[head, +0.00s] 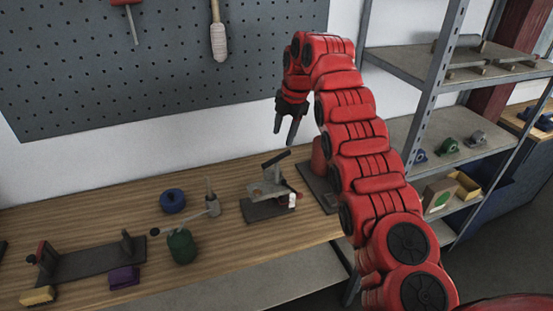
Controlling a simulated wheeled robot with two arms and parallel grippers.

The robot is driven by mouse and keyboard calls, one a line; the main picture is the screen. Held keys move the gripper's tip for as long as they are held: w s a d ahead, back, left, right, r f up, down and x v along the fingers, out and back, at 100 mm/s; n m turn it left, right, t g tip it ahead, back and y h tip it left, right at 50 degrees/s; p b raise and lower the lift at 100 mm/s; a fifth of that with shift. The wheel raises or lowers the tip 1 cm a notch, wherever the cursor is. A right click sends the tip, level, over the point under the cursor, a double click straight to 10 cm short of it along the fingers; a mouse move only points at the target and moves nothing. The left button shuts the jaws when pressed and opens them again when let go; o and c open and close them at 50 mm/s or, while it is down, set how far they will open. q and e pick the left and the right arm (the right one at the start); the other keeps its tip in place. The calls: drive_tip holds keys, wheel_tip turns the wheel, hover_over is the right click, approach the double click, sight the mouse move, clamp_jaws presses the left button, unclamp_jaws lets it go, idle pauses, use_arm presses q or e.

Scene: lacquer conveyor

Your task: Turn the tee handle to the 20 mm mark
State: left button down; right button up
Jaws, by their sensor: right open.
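My right gripper (284,131) points down above the back of the bench, its two dark fingers apart and empty. Below it a small grey fixture (268,188) stands on a dark base plate, with a tilted black bar on top and small red and white parts at its right. The gripper is apart from it. At the left, another dark fixture (90,263) has an upright at each end and a red part on its left upright. I cannot tell which part is the tee handle, and no 20 mm mark is legible. My left gripper is out of view.
A metal shelf (440,148) stands right; a pegboard (100,75) hangs behind.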

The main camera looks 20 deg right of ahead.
sight(276, 158)
drive_tip(key=p+x, duration=0.3)
drive_tip(key=x, duration=0.6)
drive_tip(key=shift+w+a+f, duration=0.1)
drive_tip(key=shift+w+f, duration=0.1)
drive_tip(key=shift+f, duration=0.2)
drive_tip(key=shift+s, duration=0.1)
drive_tip(key=shift+c, duration=0.4)
clamp_jaws()
